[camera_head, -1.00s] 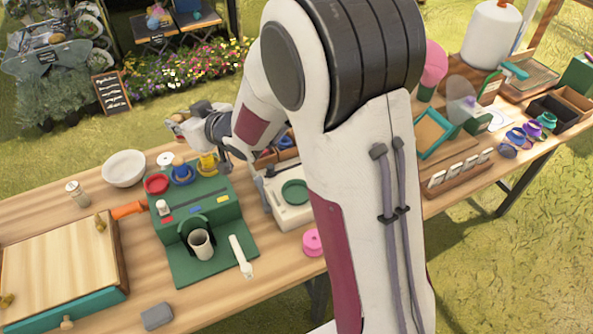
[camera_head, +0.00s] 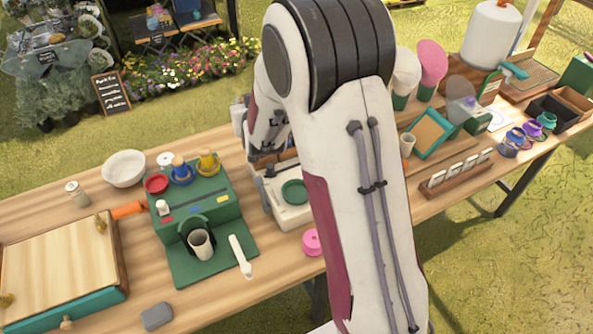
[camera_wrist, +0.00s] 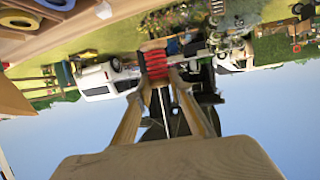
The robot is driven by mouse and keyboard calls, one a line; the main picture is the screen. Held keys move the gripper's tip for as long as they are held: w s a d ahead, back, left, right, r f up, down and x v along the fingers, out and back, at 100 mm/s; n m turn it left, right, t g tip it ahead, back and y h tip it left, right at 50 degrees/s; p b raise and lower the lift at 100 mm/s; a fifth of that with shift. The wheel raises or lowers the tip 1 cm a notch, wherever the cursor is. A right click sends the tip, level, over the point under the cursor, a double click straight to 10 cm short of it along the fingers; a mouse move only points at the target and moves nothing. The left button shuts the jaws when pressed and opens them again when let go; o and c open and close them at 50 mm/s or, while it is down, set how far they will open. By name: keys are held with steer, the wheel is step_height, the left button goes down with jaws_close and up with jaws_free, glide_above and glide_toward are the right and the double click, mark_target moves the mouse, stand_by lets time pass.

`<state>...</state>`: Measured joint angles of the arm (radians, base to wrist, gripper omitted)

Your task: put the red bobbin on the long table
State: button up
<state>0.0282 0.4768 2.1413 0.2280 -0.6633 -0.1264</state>
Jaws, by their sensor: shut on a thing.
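The red bobbin (camera_wrist: 156,66), red thread between tan ends, is held between the fingers of my gripper (camera_wrist: 160,84) in the wrist view. It appears up in the air, with grass and vehicles behind it. In the head view my arm hides the gripper and the bobbin. The long table (camera_head: 280,272) is a light wooden top crossing the head view from lower left to upper right.
A green box with a cup (camera_head: 201,243), a white scale-like device (camera_head: 290,215) and a pink bobbin (camera_head: 312,243) stand on the table. A wooden board (camera_head: 60,255) fills the left. Dark-toned bobbins (camera_head: 516,139) and a card rack (camera_head: 460,172) are right.

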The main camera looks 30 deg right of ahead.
steer(key=w+d+r+m+g+h, duration=0.15)
steer(key=w+d+m+h, duration=0.3)
steer(key=d, duration=0.45)
steer(key=w+d+m+g+h, duration=0.3)
steer(key=w+d, duration=0.3)
steer(key=d, duration=0.3)
steer(key=s+d+f+m+g+h, duration=0.3)
steer(key=s+d+f+m+g, duration=0.3)
steer(key=s+d+m+g, duration=0.1)
steer(key=shift+s+d+f+m+g, duration=0.2)
steer(key=shift+d+m+g, duration=0.25)
steer(key=shift+m+g, duration=0.4)
steer(key=shift+f+h, duration=0.1)
steer(key=shift+h, duration=0.15)
step_height(320, 180, down, 6)
steer(key=shift+f, duration=1.9)
